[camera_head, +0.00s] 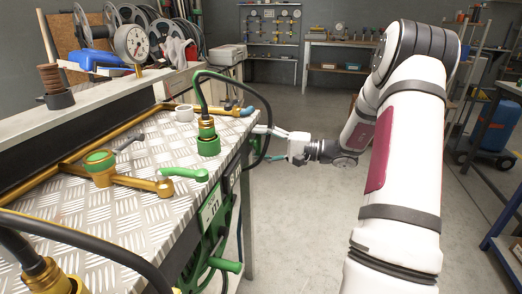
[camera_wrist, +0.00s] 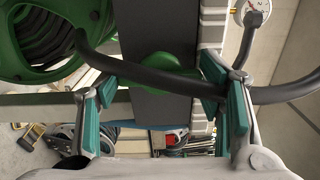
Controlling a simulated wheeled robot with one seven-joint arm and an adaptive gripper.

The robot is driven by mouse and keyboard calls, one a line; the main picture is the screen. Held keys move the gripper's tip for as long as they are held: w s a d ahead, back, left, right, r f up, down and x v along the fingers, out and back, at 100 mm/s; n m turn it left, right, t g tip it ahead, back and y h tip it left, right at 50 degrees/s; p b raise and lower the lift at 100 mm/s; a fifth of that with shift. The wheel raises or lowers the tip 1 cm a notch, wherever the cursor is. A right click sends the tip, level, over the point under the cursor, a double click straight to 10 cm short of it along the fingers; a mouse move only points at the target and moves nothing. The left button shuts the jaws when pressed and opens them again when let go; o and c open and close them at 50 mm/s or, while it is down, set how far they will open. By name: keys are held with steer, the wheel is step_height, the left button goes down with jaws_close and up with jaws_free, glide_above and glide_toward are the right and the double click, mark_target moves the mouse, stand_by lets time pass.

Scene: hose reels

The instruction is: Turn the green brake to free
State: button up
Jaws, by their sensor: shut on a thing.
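In the wrist view, a rounded green part (camera_wrist: 165,66) sits on a dark grey panel between and beyond my fingertips. It may be the green brake, but I cannot tell its setting. A black hose (camera_wrist: 140,74) crosses in front of it and touches the right finger. My gripper (camera_wrist: 160,100) has its teal-padded fingers far apart, with the hose across them; the hose is the only thing seen touching them. In the head view, my gripper (camera_head: 264,145) is just right of the bench edge, at the arching hose (camera_head: 245,84). The green reel (camera_head: 208,248) hangs below that edge.
A pressure gauge (camera_head: 131,42) stands behind. Another black hose (camera_head: 85,236) arches at the front left. The floor (camera_head: 300,215) right of the bench is clear.

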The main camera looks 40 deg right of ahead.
steer(key=shift+n+b, duration=0.3)
steer(key=shift+n, duration=0.1)
steer(key=o, duration=1.2)
steer(key=shift+c, duration=0.2)
steer(key=shift+s, duration=0.1)
steer(key=v, duration=1.2)
steer(key=shift+d, duration=0.1)
